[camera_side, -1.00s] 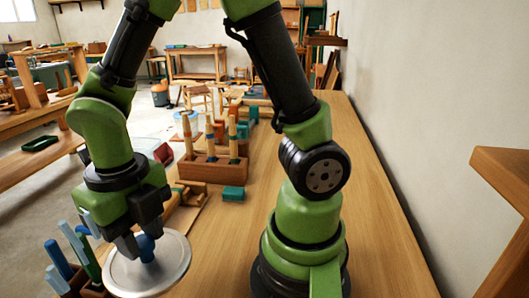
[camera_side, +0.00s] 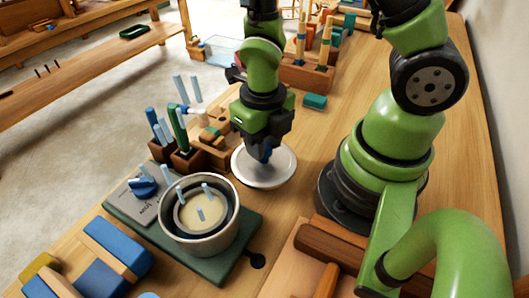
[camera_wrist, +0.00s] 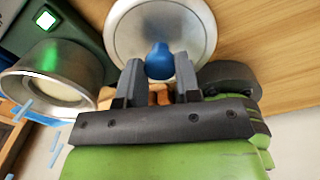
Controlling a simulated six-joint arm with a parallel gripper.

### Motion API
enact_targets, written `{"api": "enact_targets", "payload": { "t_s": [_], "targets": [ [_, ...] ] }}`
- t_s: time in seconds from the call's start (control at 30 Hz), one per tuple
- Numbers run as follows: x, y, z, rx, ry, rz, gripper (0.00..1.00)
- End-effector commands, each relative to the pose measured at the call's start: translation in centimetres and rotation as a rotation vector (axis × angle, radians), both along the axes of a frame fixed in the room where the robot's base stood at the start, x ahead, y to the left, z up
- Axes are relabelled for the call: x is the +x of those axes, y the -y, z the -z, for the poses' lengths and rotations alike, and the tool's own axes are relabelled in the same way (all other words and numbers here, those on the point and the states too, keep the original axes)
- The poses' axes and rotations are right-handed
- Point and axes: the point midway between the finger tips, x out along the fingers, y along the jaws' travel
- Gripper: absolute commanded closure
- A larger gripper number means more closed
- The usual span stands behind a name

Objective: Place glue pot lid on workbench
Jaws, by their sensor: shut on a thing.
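The glue pot lid (camera_side: 277,175) is a round metal disc with a blue knob on top. My gripper (camera_side: 264,150) points down and is shut on the knob. In the wrist view the blue knob (camera_wrist: 159,62) sits between the two fingers of my gripper (camera_wrist: 159,80), and the lid's disc (camera_wrist: 130,30) spreads behind it. The lid is level, at or just above the wooden workbench (camera_side: 305,140); I cannot tell whether it touches. The open glue pot (camera_side: 229,234) stands on a green base to the left and nearer the camera.
The green base (camera_side: 222,268) shows a lit indicator (camera_wrist: 46,20) in the wrist view. Wooden holders with blue and green tools (camera_side: 182,140) stand left of the lid. A teal block (camera_side: 315,101) and a tool rack (camera_side: 305,75) lie behind. Bare bench lies right of the lid.

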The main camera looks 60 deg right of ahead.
Motion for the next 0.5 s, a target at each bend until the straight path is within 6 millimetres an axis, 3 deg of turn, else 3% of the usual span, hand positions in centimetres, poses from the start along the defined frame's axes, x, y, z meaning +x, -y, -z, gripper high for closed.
{"api": "enact_targets", "payload": {
  "t_s": [0.3,0.5],
  "targets": [
    [-0.1,0.0,3.3,0.002,-0.006,0.001,1.0],
    [0.0,0.0,3.7,0.002,0.0,0.0,1.0]
  ]
}}
